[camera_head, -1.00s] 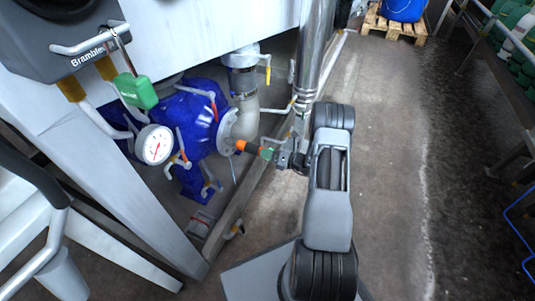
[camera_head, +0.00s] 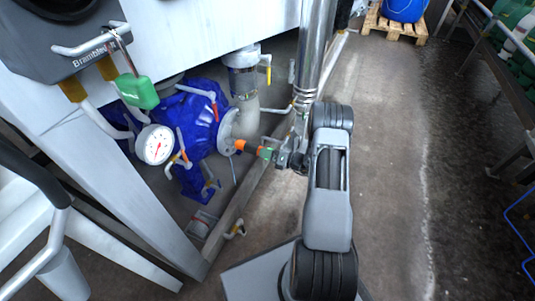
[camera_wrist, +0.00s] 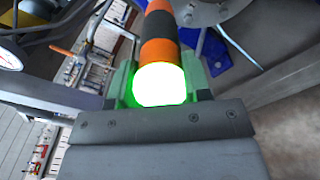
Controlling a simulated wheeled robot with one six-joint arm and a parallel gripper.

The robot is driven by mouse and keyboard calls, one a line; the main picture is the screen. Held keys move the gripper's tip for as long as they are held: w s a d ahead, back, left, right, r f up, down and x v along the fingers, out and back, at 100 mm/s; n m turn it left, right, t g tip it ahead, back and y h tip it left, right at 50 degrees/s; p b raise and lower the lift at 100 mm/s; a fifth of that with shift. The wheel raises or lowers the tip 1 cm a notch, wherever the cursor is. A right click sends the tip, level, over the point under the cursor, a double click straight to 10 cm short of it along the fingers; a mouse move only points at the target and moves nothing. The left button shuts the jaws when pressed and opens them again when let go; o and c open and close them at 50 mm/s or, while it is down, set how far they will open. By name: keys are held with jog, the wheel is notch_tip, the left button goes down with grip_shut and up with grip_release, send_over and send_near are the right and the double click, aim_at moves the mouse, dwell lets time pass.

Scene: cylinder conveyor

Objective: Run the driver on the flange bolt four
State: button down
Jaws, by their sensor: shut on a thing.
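My gripper (camera_head: 275,156) is shut on the driver (camera_head: 254,148), an orange and black cylinder with a brightly lit green-white end. In the wrist view the driver (camera_wrist: 158,50) points away from me between the green jaws of my gripper (camera_wrist: 160,88). In the head view its orange tip is at the grey pipe flange (camera_head: 228,132) on the blue pump body. I cannot tell whether the tip touches a bolt. The flange edge (camera_wrist: 205,12) also shows in the wrist view, beside the driver's far end. The bolts are too small to tell apart or number.
A white pressure gauge (camera_head: 155,145) and a green padlock-like block (camera_head: 137,91) are left of the flange. A steel column (camera_head: 314,45) stands above my gripper. A metal beam (camera_head: 240,200) runs along the floor below. Open floor (camera_head: 390,180) lies to the right.

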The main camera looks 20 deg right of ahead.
jog(key=shift+w+a+r, duration=0.1)
jog(key=shift+w+a, duration=0.4)
jog(key=shift+w, duration=0.05)
dwell(2.9)
jog(key=shift+s+d+p, duration=0.1)
jog(key=shift+p, duration=0.2)
jog(key=shift+p+v, duration=0.3)
jog(key=shift+v, duration=1.45)
jog(key=shift+s, duration=0.1)
